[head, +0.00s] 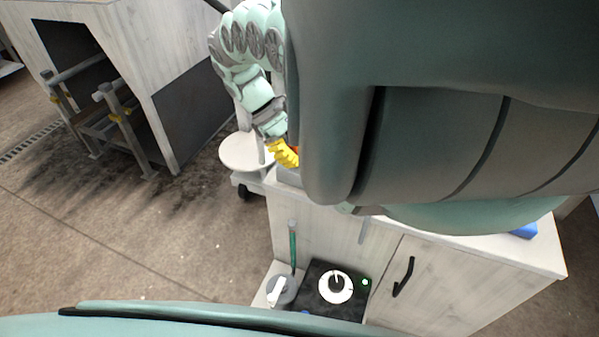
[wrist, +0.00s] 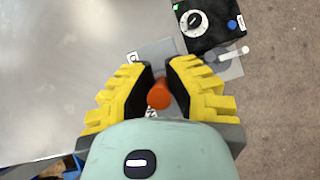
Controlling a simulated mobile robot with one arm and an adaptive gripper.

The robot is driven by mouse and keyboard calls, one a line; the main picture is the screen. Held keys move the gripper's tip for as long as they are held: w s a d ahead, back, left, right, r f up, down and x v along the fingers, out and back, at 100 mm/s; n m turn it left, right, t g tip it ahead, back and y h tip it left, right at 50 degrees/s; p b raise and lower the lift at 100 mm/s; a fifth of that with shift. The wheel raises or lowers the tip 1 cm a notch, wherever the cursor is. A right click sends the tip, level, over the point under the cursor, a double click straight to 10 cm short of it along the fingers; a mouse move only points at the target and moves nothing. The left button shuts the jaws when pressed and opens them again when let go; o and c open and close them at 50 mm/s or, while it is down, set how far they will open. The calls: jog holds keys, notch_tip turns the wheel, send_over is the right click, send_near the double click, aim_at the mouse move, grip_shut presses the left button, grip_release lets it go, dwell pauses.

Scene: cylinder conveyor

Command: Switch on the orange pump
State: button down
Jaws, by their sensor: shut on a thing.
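My gripper (wrist: 158,92) has its yellow ribbed fingers on both sides of an orange round piece (wrist: 158,96), and it is shut on it. I cannot tell whether this piece belongs to the orange pump. In the head view my gripper (head: 284,153) is at the far end of the white worktop, with a bit of orange (head: 294,150) beside the fingers. My arm hides most of the worktop there. A black control box (wrist: 212,37) carries a white dial (wrist: 194,22) and a blue button (wrist: 232,24). The box's dial (head: 336,286) also shows in the head view, with a lit green lamp (head: 365,282).
A white lever (head: 278,291) on a grey base stands left of the box, near a thin green rod (head: 292,245). A white cabinet door with a black handle (head: 404,276) is at the right. A wooden housing (head: 175,60) stands at the upper left. Open floor lies left.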

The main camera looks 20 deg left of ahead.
jog(key=shift+a+f+h+b, duration=0.4)
jog(key=shift+h+b, duration=0.4)
jog(key=shift+b, duration=2.65)
jog(key=shift+d+r+h+b, duration=0.1)
jog(key=shift+r+h+b, duration=0.2)
jog(key=shift+b, duration=0.75)
jog(key=c, duration=1)
grip_release()
jog(key=shift+d+r+p, duration=0.1)
jog(key=shift+r+p, duration=0.1)
jog(key=shift+p, duration=0.35)
jog(key=shift+r+p, duration=0.15)
jog(key=shift+p, duration=0.35)
jog(key=y+p, duration=0.1)
jog(key=p, duration=0.3)
jog(key=shift+d+r, duration=0.15)
jog(key=shift+r, duration=0.05)
jog(key=y+p, duration=0.2)
jog(key=p, duration=0.5)
jog(key=shift+d+p, duration=0.2)
jog(key=shift+p, duration=0.2)
